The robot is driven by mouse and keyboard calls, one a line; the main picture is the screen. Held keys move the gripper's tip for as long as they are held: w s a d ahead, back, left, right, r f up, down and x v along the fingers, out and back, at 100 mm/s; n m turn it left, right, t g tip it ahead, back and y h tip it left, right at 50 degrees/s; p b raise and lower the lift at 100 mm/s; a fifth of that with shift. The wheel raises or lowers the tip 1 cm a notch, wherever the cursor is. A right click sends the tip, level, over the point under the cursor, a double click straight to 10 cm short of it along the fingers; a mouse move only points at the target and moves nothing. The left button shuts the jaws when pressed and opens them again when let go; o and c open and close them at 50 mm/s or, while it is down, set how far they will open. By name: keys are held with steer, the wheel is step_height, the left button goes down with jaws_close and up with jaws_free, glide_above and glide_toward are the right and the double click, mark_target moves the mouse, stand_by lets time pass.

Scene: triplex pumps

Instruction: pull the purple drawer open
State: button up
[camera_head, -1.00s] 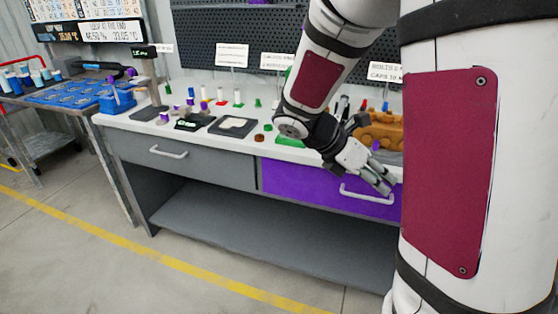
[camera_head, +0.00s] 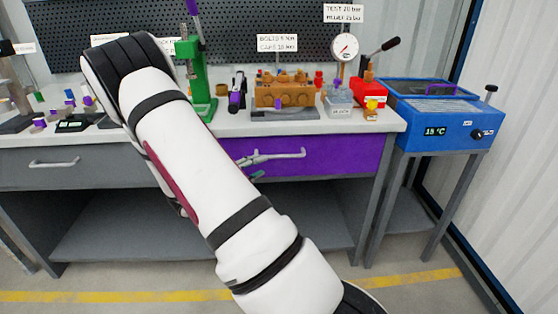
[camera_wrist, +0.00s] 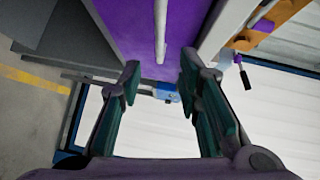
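The purple drawer (camera_head: 345,157) is at the right part of the bench, and its front looks flush with the bench. Its pale bar handle (camera_head: 288,156) runs across the front. My gripper (camera_head: 252,162) is at the handle's left end, partly hidden behind my arm. In the wrist view my gripper (camera_wrist: 160,72) has its two fingers wide apart. The handle (camera_wrist: 160,30) lies ahead, in line with the gap between the fingertips, and neither finger visibly touches it. The drawer front (camera_wrist: 128,25) fills the top middle there.
A grey drawer (camera_head: 80,165) with its own handle is at the left. The bench top (camera_head: 350,127) carries a green press (camera_head: 197,75), an orange pump block (camera_head: 283,93) and a gauge (camera_head: 344,47). A blue bath (camera_head: 435,115) stands on the right. The floor in front is open.

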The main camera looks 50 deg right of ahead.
mark_target(279, 157)
steer(key=d, duration=0.3)
steer(key=d+f+b, duration=0.1)
steer(key=d, duration=0.3)
steer(key=s+d+b, duration=0.1)
steer(key=d, duration=0.3)
steer(key=shift+d+f, duration=0.25)
steer(key=shift+f, duration=0.05)
jaws_close()
